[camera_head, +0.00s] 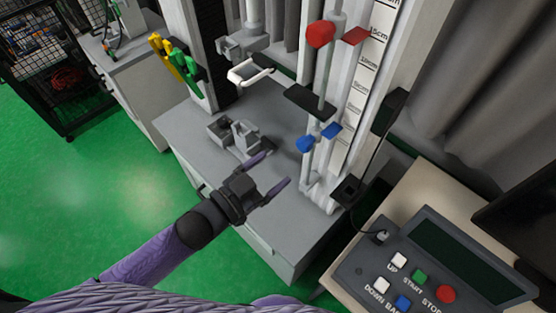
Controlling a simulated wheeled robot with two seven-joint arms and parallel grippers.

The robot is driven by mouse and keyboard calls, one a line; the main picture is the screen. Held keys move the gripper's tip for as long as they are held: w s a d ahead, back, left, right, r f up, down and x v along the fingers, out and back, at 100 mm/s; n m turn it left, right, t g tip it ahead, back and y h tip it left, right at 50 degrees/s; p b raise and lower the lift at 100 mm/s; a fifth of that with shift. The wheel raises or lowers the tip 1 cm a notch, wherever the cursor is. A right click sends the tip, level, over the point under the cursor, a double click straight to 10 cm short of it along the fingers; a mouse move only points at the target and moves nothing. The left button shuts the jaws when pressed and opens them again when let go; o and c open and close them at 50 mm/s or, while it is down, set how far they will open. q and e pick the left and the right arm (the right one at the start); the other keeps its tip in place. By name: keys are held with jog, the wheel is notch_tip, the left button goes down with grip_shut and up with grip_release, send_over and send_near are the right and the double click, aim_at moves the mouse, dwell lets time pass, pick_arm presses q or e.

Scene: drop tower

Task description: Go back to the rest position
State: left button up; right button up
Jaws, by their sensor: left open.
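My left gripper (275,174) is open and empty, with its two purple fingers apart. It is over the front part of the grey drop tower base (290,235), in front of a grey clamp block (238,136). My left arm comes in from the lower left. The drop tower stands behind, with a red knob (320,34), a blue knob (306,143) and a printed height scale (366,75). My right gripper does not show.
A control panel (440,265) with UP, DOWN, START, STOP and BACK buttons is at the lower right. A white handle (250,71) sticks out above the base. Yellow and green tools (183,65) hang at the left. Green floor (75,200) lies free at the left.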

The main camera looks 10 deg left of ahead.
pick_arm(q)
jog(key=s+a+f+n+g+y+b, duration=0.2)
jog(key=a+f+y, duration=0.1)
jog(key=f, duration=0.6)
jog(key=s+a+f+n+g+y+b, duration=0.1)
jog(key=s+a+f+y+b, duration=0.15)
jog(key=f, duration=0.75)
jog(key=s+a+f+n+g+y+b, duration=0.2)
jog(key=s+a+f+y, duration=0.15)
jog(key=f, duration=0.55)
jog(key=s+f+g+y+b, duration=0.1)
jog(key=s+f+g, duration=0.1)
jog(key=s+f, duration=0.3)
jog(key=s+a+f+n+g+b, duration=0.1)
jog(key=s+f, duration=0.4)
jog(key=s, duration=0.5)
jog(key=s+a+f+n+g+y+b, duration=0.1)
jog(key=s+f+g+b, duration=0.1)
jog(key=s+f+g, duration=0.3)
jog(key=s, duration=0.3)
jog(key=shift+s+a+y, duration=0.15)
jog(key=shift+s+y, duration=0.15)
jog(key=shift+s, duration=0.05)
jog(key=shift+w, duration=0.1)
jog(key=shift+w, duration=0.1)
